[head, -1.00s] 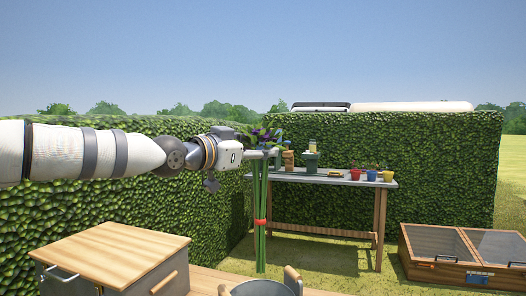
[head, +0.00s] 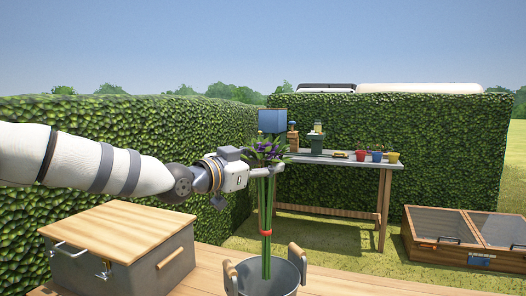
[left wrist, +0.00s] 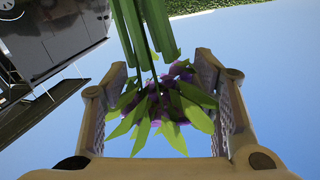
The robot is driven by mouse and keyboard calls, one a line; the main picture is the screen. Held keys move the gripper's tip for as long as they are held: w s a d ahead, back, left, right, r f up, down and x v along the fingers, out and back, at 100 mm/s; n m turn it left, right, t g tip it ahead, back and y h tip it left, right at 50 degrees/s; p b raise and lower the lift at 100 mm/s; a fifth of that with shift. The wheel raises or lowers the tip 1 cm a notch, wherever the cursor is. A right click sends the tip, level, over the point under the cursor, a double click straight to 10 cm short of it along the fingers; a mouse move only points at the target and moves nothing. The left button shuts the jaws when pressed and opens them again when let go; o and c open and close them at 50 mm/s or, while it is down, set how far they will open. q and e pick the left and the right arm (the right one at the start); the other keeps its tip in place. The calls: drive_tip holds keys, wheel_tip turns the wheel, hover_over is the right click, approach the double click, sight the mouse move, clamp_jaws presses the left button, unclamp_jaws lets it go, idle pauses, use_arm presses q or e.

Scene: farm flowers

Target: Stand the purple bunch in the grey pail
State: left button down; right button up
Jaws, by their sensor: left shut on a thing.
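The purple bunch (head: 267,205) hangs upright in the head view, purple flowers and leaves on top, long green stems tied with a red band. My left gripper (head: 265,168) is shut on it just below the flowers. In the left wrist view the flowers (left wrist: 165,105) show between the fingers. The grey pail (head: 287,279) with two wooden handles stands at the bottom of the head view. The stem ends overlap its opening; I cannot tell how deep they reach inside. My right gripper is not in view.
A grey box with a wooden lid (head: 118,232) stands left of the pail on the wooden surface (head: 213,262). Behind are a potting bench (head: 340,159) with small coloured pots, a blue box (head: 272,121), and a cold frame (head: 455,240) on the grass.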

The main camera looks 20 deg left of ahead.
use_arm(q)
drive_tip(key=shift+f+b, duration=1.45)
drive_tip(key=shift+f, duration=5.95)
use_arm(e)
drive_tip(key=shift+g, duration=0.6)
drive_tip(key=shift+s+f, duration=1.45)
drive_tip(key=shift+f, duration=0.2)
use_arm(q)
drive_tip(key=c, duration=0.7)
unclamp_jaws()
drive_tip(key=shift+o, duration=0.7)
approach(263, 223)
drive_tip(key=shift+v, duration=0.95)
drive_tip(key=shift+a, duration=0.1)
